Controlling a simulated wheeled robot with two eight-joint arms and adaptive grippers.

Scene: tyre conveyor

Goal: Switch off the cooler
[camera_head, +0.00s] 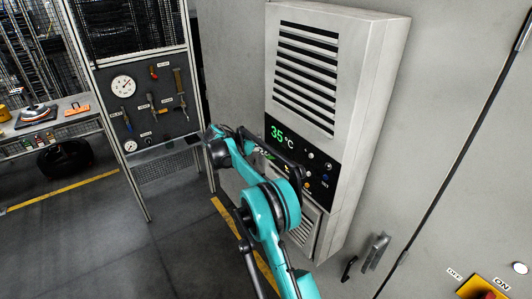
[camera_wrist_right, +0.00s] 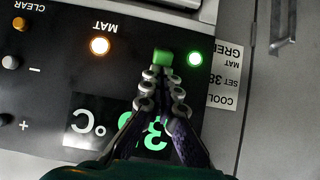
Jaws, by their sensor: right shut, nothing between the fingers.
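The cooler (camera_head: 348,60) is a pale box on a grey cabinet wall, with a slatted vent. Its black control panel (camera_head: 318,163) shows a lit green 35°C display (camera_head: 281,136). In the right wrist view the panel appears upside down. There, my right gripper (camera_wrist_right: 162,75) is shut and empty, its tips just below a green switch (camera_wrist_right: 161,56); I cannot tell whether they touch. A lit green lamp (camera_wrist_right: 195,59) is right of the switch. A lit orange lamp (camera_wrist_right: 100,46) marked MAT is left. In the head view my right arm hides part of the panel. My left gripper is not in view.
More buttons (camera_wrist_right: 10,62) sit at the panel's left side in the wrist view. A gauge board (camera_head: 150,100) stands left of the cooler. A door handle (camera_head: 375,252) and a red-yellow ON/OFF switch (camera_head: 480,290) are on the cabinet at lower right. Floor at left is open.

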